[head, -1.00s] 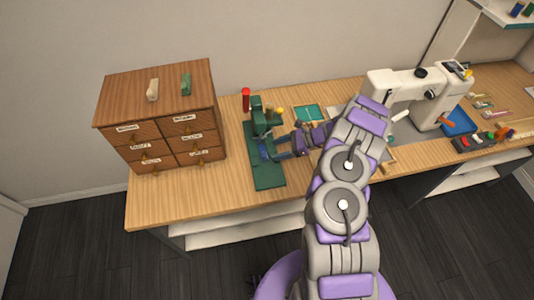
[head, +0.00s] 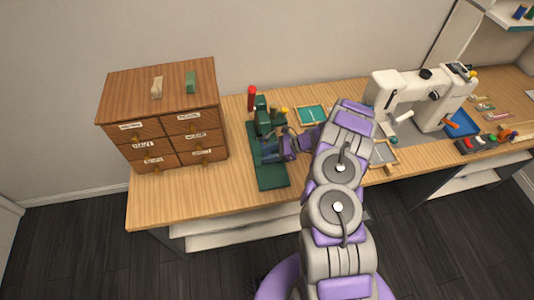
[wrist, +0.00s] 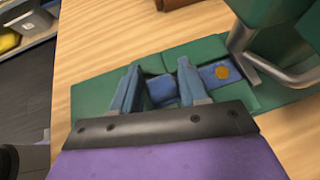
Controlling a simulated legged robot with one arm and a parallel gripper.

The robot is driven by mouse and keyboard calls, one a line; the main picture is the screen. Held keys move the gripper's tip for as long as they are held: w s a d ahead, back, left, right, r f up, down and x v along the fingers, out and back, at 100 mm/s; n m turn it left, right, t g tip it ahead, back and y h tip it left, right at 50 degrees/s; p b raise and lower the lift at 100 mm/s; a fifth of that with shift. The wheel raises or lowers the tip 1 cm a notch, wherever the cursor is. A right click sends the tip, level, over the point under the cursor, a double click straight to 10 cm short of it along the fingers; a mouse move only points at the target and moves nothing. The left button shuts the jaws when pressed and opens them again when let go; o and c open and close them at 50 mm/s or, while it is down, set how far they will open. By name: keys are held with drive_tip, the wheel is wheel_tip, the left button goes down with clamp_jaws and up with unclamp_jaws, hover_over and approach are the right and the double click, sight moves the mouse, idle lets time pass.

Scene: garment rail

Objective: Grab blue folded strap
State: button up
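The blue folded strap (wrist: 218,74) lies on the green base (wrist: 90,101) of a green press, with a gold round stud on its right part. Another blue part of it shows between my fingers in the wrist view. My gripper (wrist: 158,76) is open, its two fingers apart and pointing toward the base. The right finger covers part of the strap; I cannot tell whether either finger touches it. In the head view my gripper (head: 276,150) is low over the green press base (head: 272,178), and the strap is mostly hidden there.
The green press (head: 262,115), with a metal bracket (wrist: 240,45) in the wrist view, stands close to my fingers. A wooden drawer cabinet (head: 160,110) is left, a sewing machine (head: 415,85) right. The bench front left (head: 190,205) is clear.

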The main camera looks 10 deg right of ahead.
drive_tip(key=shift+a, duration=0.1)
drive_tip(key=c, duration=0.3)
drive_tip(key=shift+d, duration=0.3)
drive_tip(key=c, duration=0.4)
